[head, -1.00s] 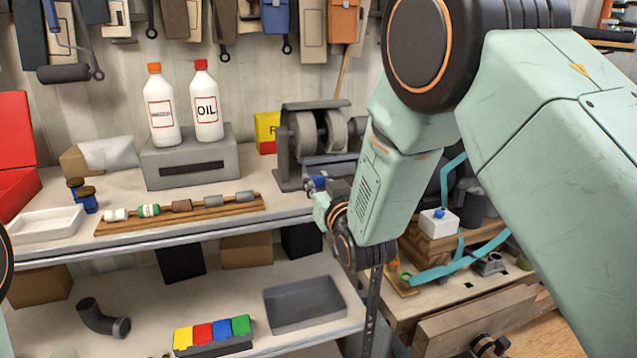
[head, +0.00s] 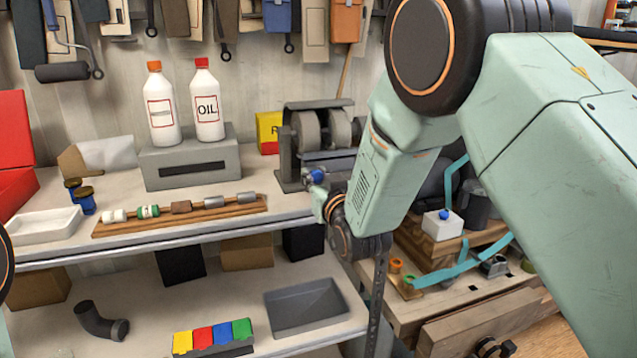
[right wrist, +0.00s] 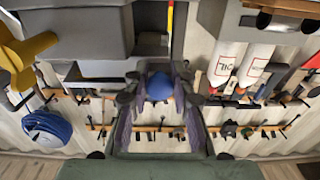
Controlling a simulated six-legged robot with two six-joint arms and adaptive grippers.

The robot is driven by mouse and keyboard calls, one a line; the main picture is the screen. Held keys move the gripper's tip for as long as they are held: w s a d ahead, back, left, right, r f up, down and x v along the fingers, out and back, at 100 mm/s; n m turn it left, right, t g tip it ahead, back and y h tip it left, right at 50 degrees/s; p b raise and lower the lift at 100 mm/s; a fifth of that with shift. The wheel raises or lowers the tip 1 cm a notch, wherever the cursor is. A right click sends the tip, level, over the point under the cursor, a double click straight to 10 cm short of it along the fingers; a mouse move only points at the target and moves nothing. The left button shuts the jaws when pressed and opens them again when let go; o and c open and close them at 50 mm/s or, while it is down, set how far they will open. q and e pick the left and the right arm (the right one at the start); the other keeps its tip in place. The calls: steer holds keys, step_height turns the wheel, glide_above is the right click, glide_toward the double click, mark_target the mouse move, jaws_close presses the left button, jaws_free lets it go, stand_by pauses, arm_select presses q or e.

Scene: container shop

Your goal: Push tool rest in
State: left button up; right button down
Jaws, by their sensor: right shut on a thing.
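The bench grinder (head: 305,150) stands at the back right of the upper shelf. It has two grey wheels, and its grey tool rest (head: 330,161) sits in front of and below them. A blue ball knob (head: 318,176) is at the front of the tool rest. My right gripper (head: 322,190) is at this knob. In the right wrist view the knob (right wrist: 159,87) lies between the fingers of my right gripper (right wrist: 158,95), which are shut on it. My arm hides the right side of the grinder. My left gripper is out of view.
A grey block (head: 190,160) with two white bottles stands left of the grinder. A wooden rack (head: 180,215) with small cylinders lies along the shelf's front. A yellow box (head: 267,130) is behind. A workbench (head: 400,305) with a white block is at the lower right.

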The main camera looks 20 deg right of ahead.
steer(key=shift+r, duration=0.2)
steer(key=shift+w, duration=0.1)
steer(key=c, duration=1.1)
jaws_free()
steer(key=shift+f, duration=0.15)
steer(key=shift+s, duration=0.25)
steer(key=s, duration=1.1)
steer(key=shift+s+d, duration=0.2)
steer(key=shift+s, duration=0.1)
